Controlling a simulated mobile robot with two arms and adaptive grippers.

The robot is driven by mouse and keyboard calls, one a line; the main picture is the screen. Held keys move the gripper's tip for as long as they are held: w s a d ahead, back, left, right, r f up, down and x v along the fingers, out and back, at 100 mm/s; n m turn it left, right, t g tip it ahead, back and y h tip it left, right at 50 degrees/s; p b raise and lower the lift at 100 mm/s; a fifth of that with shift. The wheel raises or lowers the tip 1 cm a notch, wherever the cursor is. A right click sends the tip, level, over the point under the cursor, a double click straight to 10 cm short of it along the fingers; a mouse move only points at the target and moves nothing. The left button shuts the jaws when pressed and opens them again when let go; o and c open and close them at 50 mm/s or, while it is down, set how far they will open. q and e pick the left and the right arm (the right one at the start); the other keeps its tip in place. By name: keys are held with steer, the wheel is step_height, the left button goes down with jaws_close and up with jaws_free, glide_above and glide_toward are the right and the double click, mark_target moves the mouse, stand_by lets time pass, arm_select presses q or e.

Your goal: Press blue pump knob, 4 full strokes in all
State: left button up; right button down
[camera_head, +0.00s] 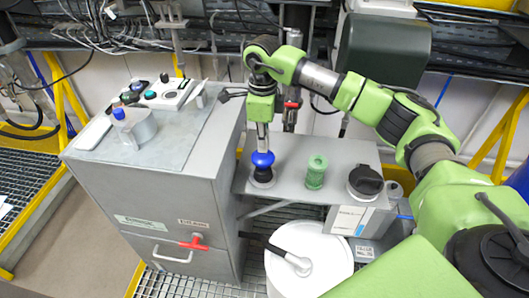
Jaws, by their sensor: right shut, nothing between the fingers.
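The blue pump knob (263,159) sits on a black pump neck with a light base on the grey shelf (339,160), right of the grey cabinet. My right arm reaches in from the right and points straight down over the knob. My right gripper (263,147) is shut and empty, with its tips at the top of the knob. They look to be touching it, though the exact contact is hard to tell. My left gripper is not in view.
A green ribbed cylinder (316,172) and a black-capped container (365,182) stand right of the pump. A white lidded drum (309,260) is below the shelf. The grey cabinet (150,215) at left bears a blue-capped vessel (131,126) and a control box (162,92).

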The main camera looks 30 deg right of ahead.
mark_target(263, 155)
steer(key=shift+f, duration=0.1)
stand_by(0.3)
steer(key=shift+f+b, duration=1.8)
steer(key=shift+f, duration=0.75)
steer(key=shift+r, duration=0.15)
steer(key=shift+r+p, duration=0.8)
steer(key=shift+r, duration=0.2)
steer(key=shift+r+p, duration=0.85)
steer(key=shift+r, duration=0.7)
step_height(263, 155, up, 6)
steer(key=p, duration=0.3)
steer(key=shift+p, duration=0.3)
